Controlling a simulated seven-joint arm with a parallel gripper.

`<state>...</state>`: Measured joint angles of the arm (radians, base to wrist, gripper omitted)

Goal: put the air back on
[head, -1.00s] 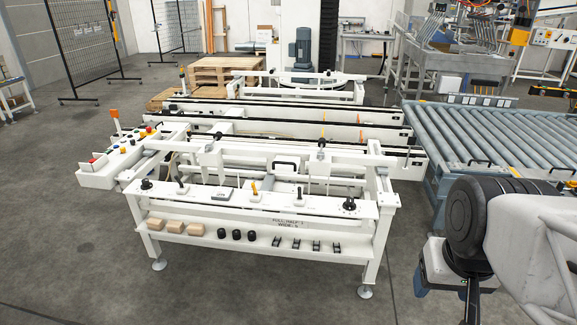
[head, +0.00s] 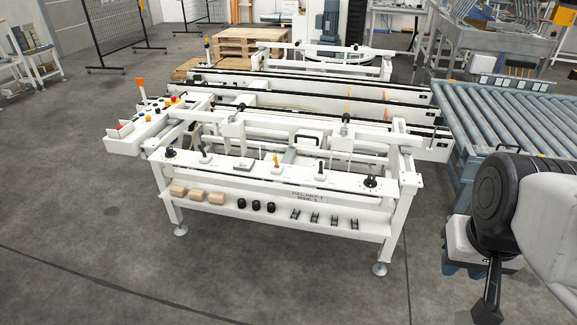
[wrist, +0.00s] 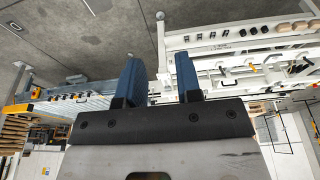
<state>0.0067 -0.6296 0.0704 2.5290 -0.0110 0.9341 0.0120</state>
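A white machine frame (head: 290,205) carries a top rail with several controls. A yellow-handled lever (head: 275,160) stands upright near the middle of the rail; a yellow spot, likely the same lever, shows in the wrist view (wrist: 252,68). Black knobs sit at the rail's left end (head: 170,153) and right end (head: 370,183). No control is legibly marked as the air. My gripper (wrist: 157,72) shows in the wrist view with its two blue fingers apart and nothing between them. It is off to the machine's side, touching none of these controls.
A shelf (head: 340,224) below the rail holds brown blocks (head: 196,196), black round parts (head: 256,206) and small dark clips. A control box with buttons (head: 125,140) is at left. A roller conveyor (head: 500,115) is at right. The floor in front is clear.

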